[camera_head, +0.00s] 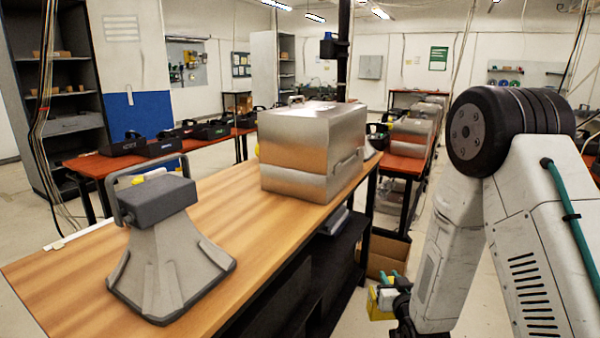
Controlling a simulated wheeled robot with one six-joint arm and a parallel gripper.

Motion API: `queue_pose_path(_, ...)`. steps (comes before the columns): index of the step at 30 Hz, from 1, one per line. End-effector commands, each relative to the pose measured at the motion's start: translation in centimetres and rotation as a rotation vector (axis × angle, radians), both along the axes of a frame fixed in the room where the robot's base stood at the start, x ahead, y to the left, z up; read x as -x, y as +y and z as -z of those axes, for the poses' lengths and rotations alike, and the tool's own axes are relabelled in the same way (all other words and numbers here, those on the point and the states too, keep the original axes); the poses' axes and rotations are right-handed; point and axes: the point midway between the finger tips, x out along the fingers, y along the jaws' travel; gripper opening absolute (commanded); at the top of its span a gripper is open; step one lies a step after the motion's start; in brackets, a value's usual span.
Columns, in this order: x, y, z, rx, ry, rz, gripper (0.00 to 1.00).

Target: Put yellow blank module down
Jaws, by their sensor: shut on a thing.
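A small yellow module with a pale part (378,306) is at the lower middle right, beyond the right edge of the wooden table. My gripper (390,287), small and partly hidden by my arm, is shut on it. The module hangs in the air beside the table, in front of a cardboard box. The exact grip on it is too small to make out.
The wooden table (75,278) carries a grey handled device (165,262) near its front and a metal case (310,158) farther back. Its wood is bare between them. A dark shelf (305,292) lies under the table; a cardboard box (388,252) stands beyond.

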Motion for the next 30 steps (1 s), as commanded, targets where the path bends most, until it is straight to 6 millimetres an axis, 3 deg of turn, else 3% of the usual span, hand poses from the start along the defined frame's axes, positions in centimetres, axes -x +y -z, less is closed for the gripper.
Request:
queue_pose_path(6, 0.8, -1.9, 0.3, 0.000, 0.000, 0.033, 0.00)
queue_pose_path(18, 5.2, -1.9, 6.8, 0.000, 0.003, 0.032, 0.00)
queue_pose_path(30, 5.5, -1.8, 7.5, 0.000, -0.001, 0.032, 0.00)
